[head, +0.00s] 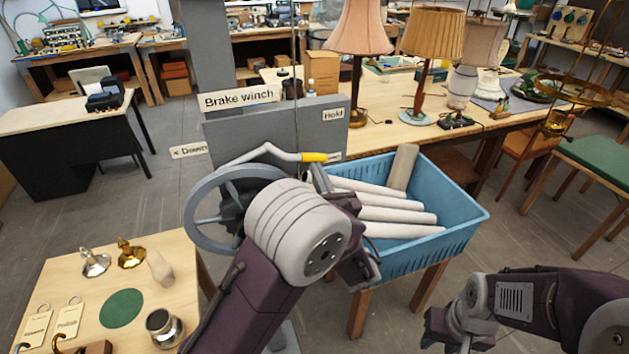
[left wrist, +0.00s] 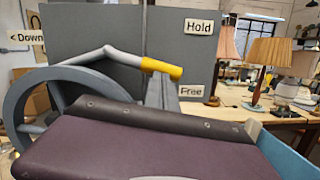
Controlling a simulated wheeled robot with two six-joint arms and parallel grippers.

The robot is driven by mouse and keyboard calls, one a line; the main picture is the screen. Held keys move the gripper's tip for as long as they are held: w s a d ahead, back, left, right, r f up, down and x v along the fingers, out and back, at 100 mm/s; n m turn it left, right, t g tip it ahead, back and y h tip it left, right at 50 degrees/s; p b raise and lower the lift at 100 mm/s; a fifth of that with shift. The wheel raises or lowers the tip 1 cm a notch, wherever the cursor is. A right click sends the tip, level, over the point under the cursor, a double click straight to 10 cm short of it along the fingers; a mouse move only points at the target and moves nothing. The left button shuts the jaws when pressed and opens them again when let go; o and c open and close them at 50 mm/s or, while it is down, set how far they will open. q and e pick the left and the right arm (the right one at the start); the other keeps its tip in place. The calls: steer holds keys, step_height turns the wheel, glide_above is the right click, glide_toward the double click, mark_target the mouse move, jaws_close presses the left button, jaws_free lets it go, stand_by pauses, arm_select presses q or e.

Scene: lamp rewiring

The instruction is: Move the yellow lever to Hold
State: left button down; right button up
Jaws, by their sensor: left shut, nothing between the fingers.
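The yellow lever (head: 314,157) is a grey bent bar with a yellow grip on the brake winch's grey panel (head: 230,130). Its yellow end points right, close to the Free label and below the Hold label (head: 333,114). In the left wrist view, the yellow grip (left wrist: 160,67) sits just above the Free label (left wrist: 191,91) and well below the Hold label (left wrist: 198,26). My left gripper (head: 320,178) is shut and empty, just below the yellow grip; contact is unclear. My right gripper (head: 440,328) is at the lower right, far from the lever; its jaws are unclear.
A grey handwheel (head: 193,215) stands left of my left arm. A blue crate (head: 465,222) with several pale rolls is right of the gripper. A wooden table (head: 190,265) with lamp parts is at lower left. Lamps stand on the bench (head: 395,135) behind.

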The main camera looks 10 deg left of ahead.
mark_target(322, 159)
arm_select(q)
steer(key=r+n+b, duration=0.1)
steer(key=n, duration=0.1)
steer(key=r+n+y+b, duration=0.1)
steer(key=r+n+g+b, duration=0.1)
steer(key=r+n, duration=0.1)
steer(key=shift+w+d+n, duration=0.25)
steer(key=shift+d+n, duration=0.05)
steer(key=shift+d, duration=0.05)
steer(key=shift+r+n+y+b, duration=0.3)
steer(key=shift+r+n+b, duration=0.45)
steer(key=shift+n, duration=0.25)
steer(key=shift+r, duration=0.1)
